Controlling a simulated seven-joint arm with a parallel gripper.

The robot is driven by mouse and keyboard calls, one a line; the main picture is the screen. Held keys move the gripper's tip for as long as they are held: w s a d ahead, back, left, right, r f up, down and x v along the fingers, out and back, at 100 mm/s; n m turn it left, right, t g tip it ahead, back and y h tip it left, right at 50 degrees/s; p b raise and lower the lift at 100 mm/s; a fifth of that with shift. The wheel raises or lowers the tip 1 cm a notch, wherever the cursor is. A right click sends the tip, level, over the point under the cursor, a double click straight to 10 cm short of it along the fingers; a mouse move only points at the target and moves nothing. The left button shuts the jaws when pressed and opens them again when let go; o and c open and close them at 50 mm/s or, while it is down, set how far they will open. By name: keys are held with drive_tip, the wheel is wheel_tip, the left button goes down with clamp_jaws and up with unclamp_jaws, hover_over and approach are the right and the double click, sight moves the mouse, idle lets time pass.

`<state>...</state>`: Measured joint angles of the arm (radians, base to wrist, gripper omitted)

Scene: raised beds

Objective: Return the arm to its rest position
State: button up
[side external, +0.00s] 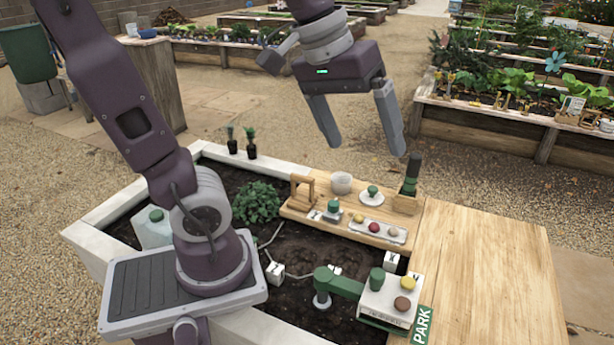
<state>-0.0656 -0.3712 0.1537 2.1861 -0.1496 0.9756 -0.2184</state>
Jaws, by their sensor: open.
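My gripper (362,125) is in the upper middle of the side external view. Its two grey fingers point down and stand wide apart, with nothing between them. It hangs in the air above the wooden board (290,207) and touches nothing there. My arm rises from its base at the left and reaches across the top of the picture; part of it is cut off by the upper edge.
A raised bed with white rims (215,152) holds soil, a leafy plant (257,201) and a green-armed device (340,284). The board carries a tray (398,238) of coloured knobs, a white bowl (342,182) and a dark green upright tool (411,172). The wooden tabletop (490,270) at right is bare.

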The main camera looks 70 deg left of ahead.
drive_tip(key=s+d+f+m, duration=0.1)
drive_tip(key=s+f+m, duration=0.1)
drive_tip(key=s+m, duration=0.1)
drive_tip(key=s+d+f+m+t+y, duration=0.1)
drive_tip(key=s+f+m, duration=0.1)
drive_tip(key=s, duration=0.4)
drive_tip(key=shift+s+d+m, duration=0.15)
drive_tip(key=shift+d+m, duration=0.05)
drive_tip(key=shift+m, duration=0.2)
